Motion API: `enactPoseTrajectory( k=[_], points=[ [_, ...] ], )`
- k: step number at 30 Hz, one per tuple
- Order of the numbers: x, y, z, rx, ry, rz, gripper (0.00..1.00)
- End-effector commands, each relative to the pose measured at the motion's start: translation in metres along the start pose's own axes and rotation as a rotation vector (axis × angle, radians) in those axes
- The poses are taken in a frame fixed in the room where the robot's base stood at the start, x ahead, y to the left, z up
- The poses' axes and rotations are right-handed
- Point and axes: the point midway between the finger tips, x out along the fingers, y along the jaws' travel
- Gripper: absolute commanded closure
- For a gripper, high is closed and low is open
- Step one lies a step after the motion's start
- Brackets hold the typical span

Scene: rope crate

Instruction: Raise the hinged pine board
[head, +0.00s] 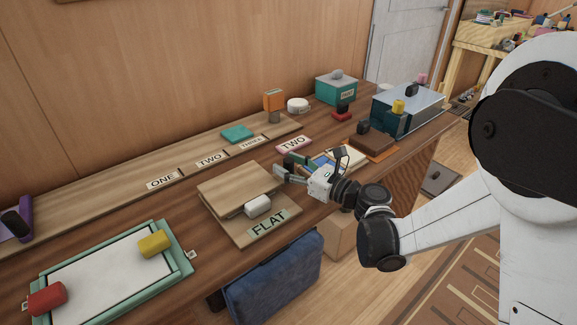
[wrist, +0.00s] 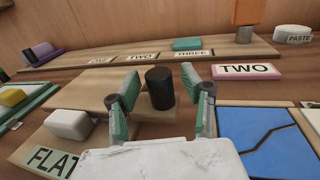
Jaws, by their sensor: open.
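The hinged pine board (head: 238,184) lies low over a pine base (head: 232,228) with a FLAT label (head: 268,224). A white block (head: 258,206) sits at its front edge; the block also shows in the wrist view (wrist: 68,124). My gripper (head: 284,168) is at the board's right end. In the wrist view, my open gripper (wrist: 159,80) has its green-padded fingers on either side of an upright black cylinder (wrist: 160,90), with gaps on both sides. The cylinder stands at the board's right edge; its attachment is unclear. The hinge cannot be made out.
Left is a green-framed tray (head: 105,270) with red and yellow pieces. Behind is a long strip (head: 190,170) labelled ONE, TWO, THREE. A blue panel (wrist: 262,140) lies close to my gripper's right. A pink TWO block (head: 293,144) and a glass box (head: 405,108) stand farther right.

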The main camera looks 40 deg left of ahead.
Motion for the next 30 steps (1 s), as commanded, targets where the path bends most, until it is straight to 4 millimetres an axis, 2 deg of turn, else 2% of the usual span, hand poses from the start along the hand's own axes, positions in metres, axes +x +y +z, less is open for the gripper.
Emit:
enactPoseTrajectory(
  k=[8, 15, 18, 30],
  points=[
    [0.0012, 0.0, 0.0001, 0.0, 0.0, 0.0, 0.58],
    [0.001, 0.0, 0.0001, 0.0, 0.0, 0.0, 0.9],
    [0.001, 0.0, 0.0001, 0.0, 0.0, 0.0, 1.0],
    [-0.0019, -0.004, 0.0023, 0.002, 0.009, -0.007, 1.0]
  ],
)
